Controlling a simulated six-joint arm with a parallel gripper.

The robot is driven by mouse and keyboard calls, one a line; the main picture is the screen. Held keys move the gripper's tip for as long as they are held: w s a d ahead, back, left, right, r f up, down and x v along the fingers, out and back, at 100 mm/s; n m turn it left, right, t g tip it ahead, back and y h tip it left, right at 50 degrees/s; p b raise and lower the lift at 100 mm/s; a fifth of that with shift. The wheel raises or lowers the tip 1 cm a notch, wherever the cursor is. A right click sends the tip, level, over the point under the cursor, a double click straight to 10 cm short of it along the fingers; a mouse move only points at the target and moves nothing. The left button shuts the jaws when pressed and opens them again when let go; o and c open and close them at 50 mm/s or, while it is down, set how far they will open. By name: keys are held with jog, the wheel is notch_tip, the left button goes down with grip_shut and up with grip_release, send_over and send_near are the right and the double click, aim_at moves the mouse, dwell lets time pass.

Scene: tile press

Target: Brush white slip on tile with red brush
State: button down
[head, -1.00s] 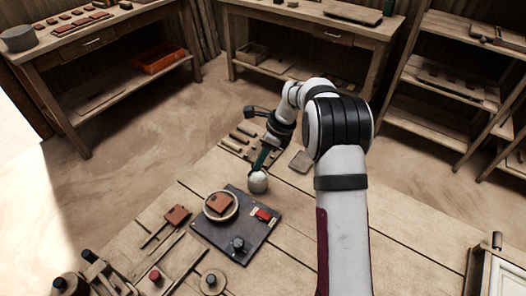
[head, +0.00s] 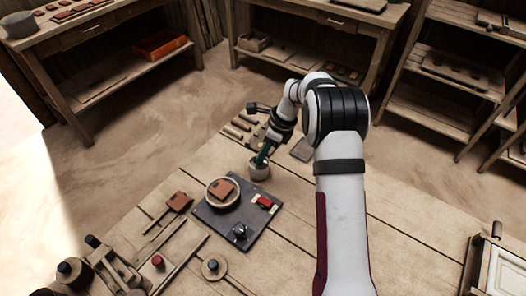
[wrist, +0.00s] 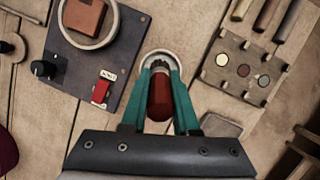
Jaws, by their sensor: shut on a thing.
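My gripper (wrist: 160,95) has teal fingers and is shut on the red brush (wrist: 159,97). The red handle lies between the fingers. In the head view my gripper (head: 264,156) points down at a pale round cup (head: 259,173). The cup's white rim (wrist: 147,60) rings the brush's far end in the wrist view. How deep the brush tip sits, and what is in the cup, I cannot tell. The reddish-brown square tile (head: 222,189) lies inside a pale ring (head: 208,200) on a dark board (head: 228,222). The tile (wrist: 86,15) also shows at upper left in the wrist view.
The board carries a red switch (head: 265,202) and a black knob (head: 239,230). A wooden block with coloured dots (wrist: 241,71) and several sticks (wrist: 268,14) lie right of the cup in the wrist view. Wooden tools crowd the front left. The table's right side is mostly clear.

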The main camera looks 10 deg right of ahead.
jog(key=shift+f, duration=0.7)
dwell(1.1)
jog(key=shift+r, duration=3.6)
